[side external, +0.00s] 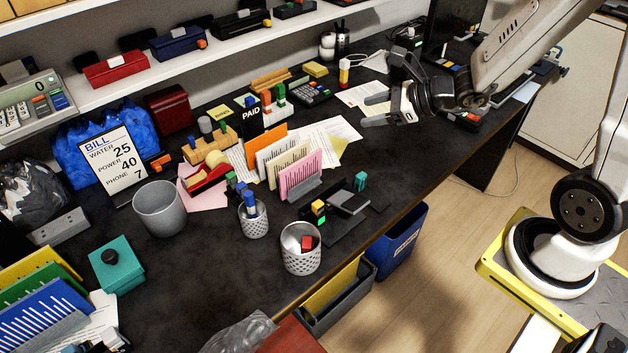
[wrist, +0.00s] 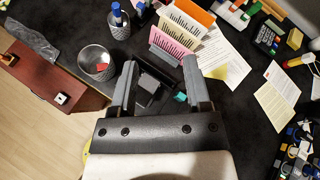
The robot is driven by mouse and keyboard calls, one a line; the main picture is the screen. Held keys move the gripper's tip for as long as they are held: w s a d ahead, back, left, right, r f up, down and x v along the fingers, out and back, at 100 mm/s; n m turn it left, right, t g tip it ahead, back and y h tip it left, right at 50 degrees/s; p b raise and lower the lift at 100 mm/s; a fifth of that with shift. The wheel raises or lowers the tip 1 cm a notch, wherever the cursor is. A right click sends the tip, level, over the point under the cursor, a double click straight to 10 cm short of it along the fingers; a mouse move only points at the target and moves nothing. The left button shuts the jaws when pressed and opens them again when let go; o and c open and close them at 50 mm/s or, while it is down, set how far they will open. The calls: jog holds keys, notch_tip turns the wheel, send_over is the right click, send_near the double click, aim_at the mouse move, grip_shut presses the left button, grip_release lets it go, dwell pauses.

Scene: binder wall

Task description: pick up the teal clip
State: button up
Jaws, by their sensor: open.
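A small teal clip (side external: 361,181) stands on the dark desk, just right of a black desk device (side external: 348,203) near the front edge. In the wrist view the teal clip (wrist: 181,97) shows beside the inner side of the right finger, and part of it may be hidden by that finger. My gripper (side external: 373,110) is open and empty, held above the desk, up and to the right of the clip in the side view. In the wrist view my gripper (wrist: 159,64) has its fingers spread with the black device seen between them.
A pink card holder (side external: 300,175) stands left of the clip. Mesh cups (side external: 301,262) stand nearer the front edge, one holding a red item. A blue bin (side external: 402,240) is on the floor below the edge. Papers (side external: 330,135) lie on the desk behind.

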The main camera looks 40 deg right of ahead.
jog(key=w+d+f+m+t+h, duration=0.1)
jog(key=w+d+m+t+h, duration=0.15)
jog(key=d+m+h, duration=0.5)
jog(key=m+y, duration=0.2)
send_near(364, 181)
jog(key=x, duration=0.4)
jog(key=shift+w+a, duration=0.2)
jog(key=shift+x, duration=1.3)
jog(key=shift+x, duration=2.6)
jog(key=shift+d, duration=0.1)
grip_shut()
